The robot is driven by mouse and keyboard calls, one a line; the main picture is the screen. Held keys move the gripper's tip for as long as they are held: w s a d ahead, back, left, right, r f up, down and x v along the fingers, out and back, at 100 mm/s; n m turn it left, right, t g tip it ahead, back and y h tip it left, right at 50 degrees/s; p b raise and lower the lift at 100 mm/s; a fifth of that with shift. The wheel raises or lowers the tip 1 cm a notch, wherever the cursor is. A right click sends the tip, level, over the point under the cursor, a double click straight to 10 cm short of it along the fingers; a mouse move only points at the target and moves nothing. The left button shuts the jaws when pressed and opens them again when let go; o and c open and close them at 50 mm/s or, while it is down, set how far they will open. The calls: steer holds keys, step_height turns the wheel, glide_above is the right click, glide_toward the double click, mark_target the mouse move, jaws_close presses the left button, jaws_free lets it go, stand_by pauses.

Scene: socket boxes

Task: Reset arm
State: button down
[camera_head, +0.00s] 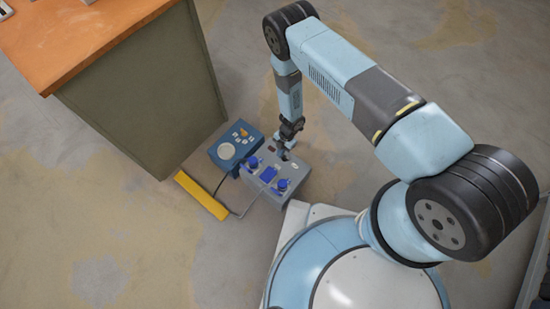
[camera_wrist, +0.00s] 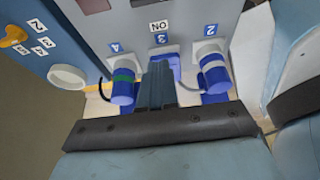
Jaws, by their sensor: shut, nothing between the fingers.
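My gripper (camera_head: 284,153) points down at the grey socket box (camera_head: 262,186) on the floor. In the wrist view its fingers (camera_wrist: 158,75) are together and empty, in front of the middle blue socket (camera_wrist: 170,64) by label 3; whether they touch it is unclear. A blue plug with a green band (camera_wrist: 123,88) sits to the left by label 4. A blue plug with a white band (camera_wrist: 214,76) sits to the right by label 2. My arm is bent and reaches from the right over the box.
A blue box (camera_head: 236,146) with a round white dial and a yellow knob (camera_wrist: 14,36) stands beside the grey box. A yellow bar (camera_head: 201,195) and a cable lie nearby. An orange-topped cabinet (camera_head: 150,110) stands at upper left. Floor at lower left is clear.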

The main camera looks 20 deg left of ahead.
steer(key=w+d+r, duration=0.2)
steer(key=w+r, duration=0.2)
steer(key=w, duration=0.1)
steer(key=shift+w+d+r, duration=0.15)
steer(key=shift+w, duration=0.2)
